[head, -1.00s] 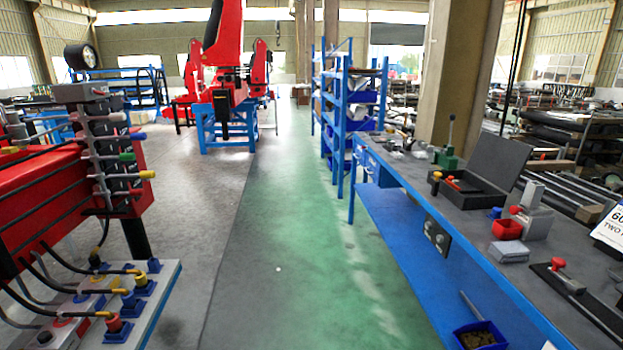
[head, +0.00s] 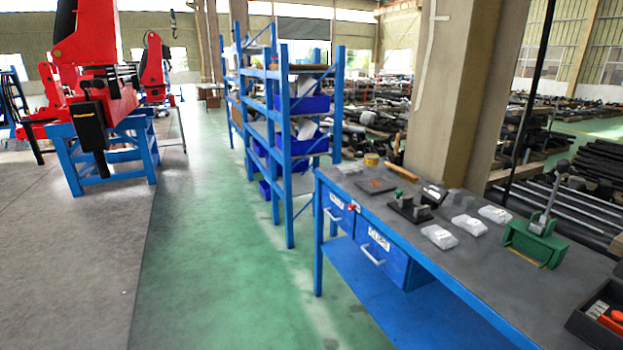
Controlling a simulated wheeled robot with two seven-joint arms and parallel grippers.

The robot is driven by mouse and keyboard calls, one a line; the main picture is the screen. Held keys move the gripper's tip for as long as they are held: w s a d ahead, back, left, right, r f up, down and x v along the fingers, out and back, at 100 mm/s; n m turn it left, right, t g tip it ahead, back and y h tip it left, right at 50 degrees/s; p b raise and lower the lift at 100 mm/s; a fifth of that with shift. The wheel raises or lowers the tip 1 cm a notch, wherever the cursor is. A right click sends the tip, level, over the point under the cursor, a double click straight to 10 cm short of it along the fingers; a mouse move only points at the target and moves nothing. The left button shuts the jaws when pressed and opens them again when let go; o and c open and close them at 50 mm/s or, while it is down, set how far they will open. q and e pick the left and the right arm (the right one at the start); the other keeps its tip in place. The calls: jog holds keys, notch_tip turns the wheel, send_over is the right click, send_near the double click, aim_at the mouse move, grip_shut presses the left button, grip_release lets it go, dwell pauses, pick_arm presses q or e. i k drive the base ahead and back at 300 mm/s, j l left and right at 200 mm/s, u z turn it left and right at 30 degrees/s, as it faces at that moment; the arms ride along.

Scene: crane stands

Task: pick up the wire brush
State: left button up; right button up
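A long light-brown item (head: 401,171), like a wooden handle, lies near the back edge of the blue workbench (head: 462,262). It may be the wire brush, but it is too small to be sure, and no bristles can be made out. A yellow roll (head: 371,159) lies to its left, and a flat reddish-brown piece (head: 376,186) lies in front of it. Neither of my grippers shows in the head view.
White packets (head: 439,236), a dark tool (head: 408,208) and a green clamp-like device (head: 537,242) stand on the bench. Blue shelving (head: 286,150) stands beyond its far end. A red crane (head: 95,95) on a blue stand is at left. Green floor (head: 215,260) left of the bench is clear.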

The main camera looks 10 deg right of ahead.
aim_at(407, 177)
jog(key=i+j+z, duration=0.4)
jog(key=j+z, duration=0.15)
jog(key=i+j+z, duration=0.25)
jog(key=j, duration=0.2)
jog(key=j+z, duration=0.3)
jog(key=i+j+z, duration=0.25)
jog(key=j, duration=0.25)
jog(key=j+z, duration=0.3)
jog(key=j, duration=0.15)
jog(key=j+z, duration=0.15)
jog(key=j, duration=0.25)
jog(key=k+j+z, duration=0.15)
jog(key=j, duration=0.2)
jog(key=k+j+z, duration=0.15)
jog(key=j, duration=0.2)
jog(key=i, duration=0.05)
